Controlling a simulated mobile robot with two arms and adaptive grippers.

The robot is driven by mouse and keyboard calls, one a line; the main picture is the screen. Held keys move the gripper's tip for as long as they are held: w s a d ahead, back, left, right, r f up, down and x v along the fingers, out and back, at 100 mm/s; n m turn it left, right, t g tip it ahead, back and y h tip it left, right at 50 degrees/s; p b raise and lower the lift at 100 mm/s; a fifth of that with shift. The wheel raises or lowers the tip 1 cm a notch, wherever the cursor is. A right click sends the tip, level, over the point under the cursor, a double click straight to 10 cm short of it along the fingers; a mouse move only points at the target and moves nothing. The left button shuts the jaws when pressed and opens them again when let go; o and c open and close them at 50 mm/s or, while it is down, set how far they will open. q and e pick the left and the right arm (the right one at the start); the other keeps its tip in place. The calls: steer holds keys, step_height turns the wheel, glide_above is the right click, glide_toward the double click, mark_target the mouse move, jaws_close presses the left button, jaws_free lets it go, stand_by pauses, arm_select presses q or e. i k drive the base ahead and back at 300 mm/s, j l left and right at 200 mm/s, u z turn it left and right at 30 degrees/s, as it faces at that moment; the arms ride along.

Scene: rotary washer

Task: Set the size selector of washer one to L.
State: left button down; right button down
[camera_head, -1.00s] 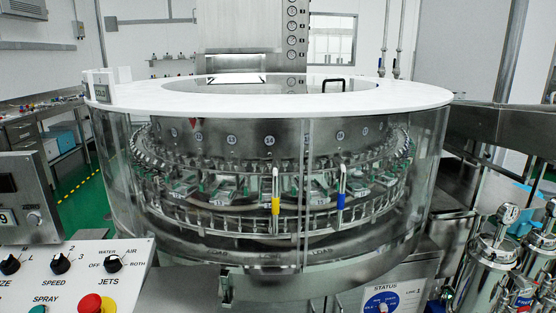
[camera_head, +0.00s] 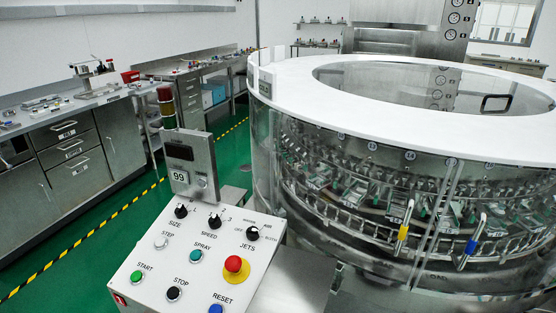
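The control panel (camera_head: 207,263) of the washer stands at the lower middle-left with a white sloped face. Its black SIZE selector knob (camera_head: 181,211) is at the panel's upper left; an L mark shows to its right, and its exact pointing is too small to tell. The SPEED knob (camera_head: 214,221) and JETS knob (camera_head: 252,233) sit to its right. The washer (camera_head: 400,180), a round clear-walled machine with a white top ring, fills the right side. Neither of my grippers is in view.
A display box (camera_head: 190,165) reading 99 and a signal tower (camera_head: 167,108) rise behind the panel. A red emergency button (camera_head: 236,268) and several push buttons share the panel face. Steel cabinets (camera_head: 75,155) line the left wall; green floor (camera_head: 120,225) lies between.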

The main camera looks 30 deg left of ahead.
mark_target(181, 212)
steer(key=u, duration=1.4)
